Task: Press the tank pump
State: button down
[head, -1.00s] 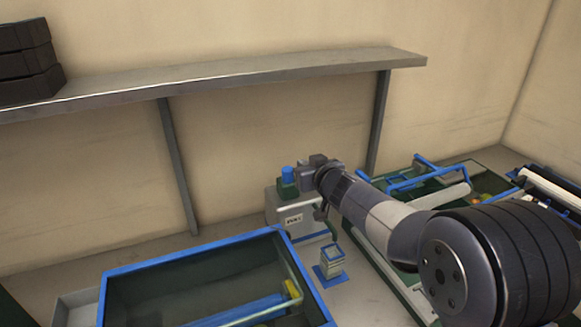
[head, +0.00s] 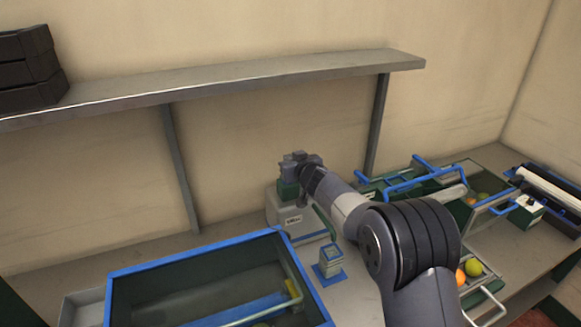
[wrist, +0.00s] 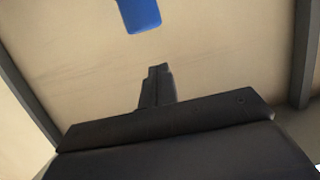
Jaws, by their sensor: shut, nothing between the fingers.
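The tank (head: 285,214) is a pale box with a dark green block (head: 288,190) on top, standing against the wall in the head view. The blue pump cap on that block is hidden behind my gripper in the head view. A blue piece, apparently that cap (wrist: 139,14), shows at the top edge of the wrist view, apart from the fingertips. My gripper (head: 291,158) is at the top of the tank, above the green block. In the wrist view its fingers (wrist: 157,72) are shut together with nothing between them. Contact with the cap cannot be told.
A blue-rimmed bin (head: 190,257) stands in front left of the tank. A small blue-based stand (head: 330,262) is close to its right. A metal shelf (head: 230,80) runs above. Blue-framed equipment (head: 425,180) and a tray with fruit (head: 484,284) lie right.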

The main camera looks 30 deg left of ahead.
aim_at(291, 186)
jog(key=shift+d+f+b, duration=0.1)
jog(key=shift+f+b, duration=0.4)
jog(key=shift+f, duration=1.15)
jog(key=shift+f+b, duration=1.2)
jog(key=shift+f, duration=0.65)
jog(key=shift+s+d, duration=0.1)
jog(key=shift+s+d+b, duration=0.35)
jog(key=shift+d+b, duration=0.1)
jog(key=b+v, duration=0.2)
jog(key=v, duration=0.7)
jog(key=shift+d+r+b, duration=0.15)
jog(key=shift+r+b, duration=0.15)
jog(key=shift+r, duration=0.05)
